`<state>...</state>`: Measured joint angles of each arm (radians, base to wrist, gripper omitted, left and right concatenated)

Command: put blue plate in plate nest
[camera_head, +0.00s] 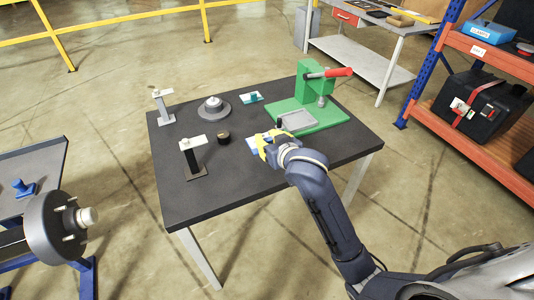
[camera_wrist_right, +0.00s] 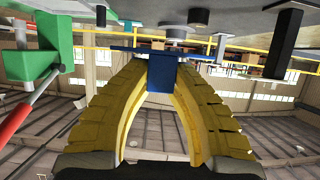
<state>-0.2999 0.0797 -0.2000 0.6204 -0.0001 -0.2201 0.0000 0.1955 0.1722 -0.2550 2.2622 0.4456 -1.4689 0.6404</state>
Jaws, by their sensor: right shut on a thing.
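My right gripper (camera_head: 266,145) has yellow fingers and is over the right half of the dark table. In the right wrist view it (camera_wrist_right: 163,72) is shut on the blue block-like grip of the blue plate (camera_wrist_right: 128,50). The flat part of the plate extends beyond the fingertips, seen nearly edge-on. A shallow grey tray (camera_head: 297,121), perhaps the plate nest, sits on the green press base, just beyond the gripper. My left gripper is not in view.
A green press (camera_head: 314,88) with a red-handled lever stands behind the tray. Two pale-topped posts (camera_head: 162,105) (camera_head: 192,158), a round grey base (camera_head: 213,108), a dark puck (camera_head: 223,137) and a teal-and-white piece (camera_head: 251,97) stand on the table (camera_head: 230,180). The table's front is clear.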

